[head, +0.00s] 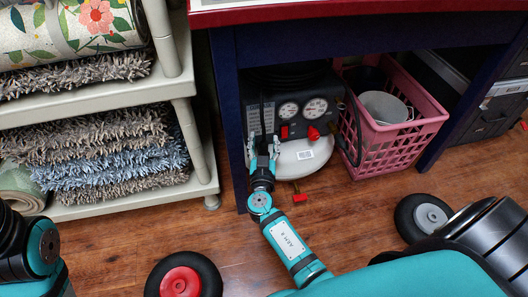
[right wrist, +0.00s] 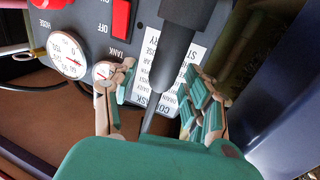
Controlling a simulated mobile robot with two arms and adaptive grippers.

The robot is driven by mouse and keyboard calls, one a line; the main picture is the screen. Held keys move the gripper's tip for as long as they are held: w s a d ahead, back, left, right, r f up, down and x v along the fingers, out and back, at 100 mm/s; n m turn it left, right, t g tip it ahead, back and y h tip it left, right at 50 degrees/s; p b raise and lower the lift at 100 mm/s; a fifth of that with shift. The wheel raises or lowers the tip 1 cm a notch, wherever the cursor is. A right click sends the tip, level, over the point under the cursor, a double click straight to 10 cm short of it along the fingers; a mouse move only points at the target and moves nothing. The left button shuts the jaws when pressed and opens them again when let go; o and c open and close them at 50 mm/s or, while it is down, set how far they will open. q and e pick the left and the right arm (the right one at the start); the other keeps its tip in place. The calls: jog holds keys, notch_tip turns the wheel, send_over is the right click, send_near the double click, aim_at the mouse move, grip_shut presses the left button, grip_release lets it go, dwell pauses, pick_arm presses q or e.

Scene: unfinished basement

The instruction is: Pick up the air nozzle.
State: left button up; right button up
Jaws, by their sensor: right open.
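The air nozzle (right wrist: 180,40) is a dark grey body with a thin metal tip. In the right wrist view it sits between my right gripper's fingers (right wrist: 160,82), with its tip pointing down toward the palm. The fingers are open, with visible gaps on both sides of the tip. In the head view the nozzle (head: 264,112) is a slim dark shape upright in front of the air compressor's panel (head: 302,108), just above my right gripper (head: 263,146). The nozzle's upper end is cut off in the wrist view. My left gripper is out of view.
The compressor stands under a dark blue table (head: 225,100). A pink crate (head: 395,150) with a bucket inside is to its right. A shelf with rolled rugs (head: 205,180) is at left.

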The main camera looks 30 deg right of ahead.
grip_shut()
jog(key=shift+f, duration=0.1)
dwell(0.6)
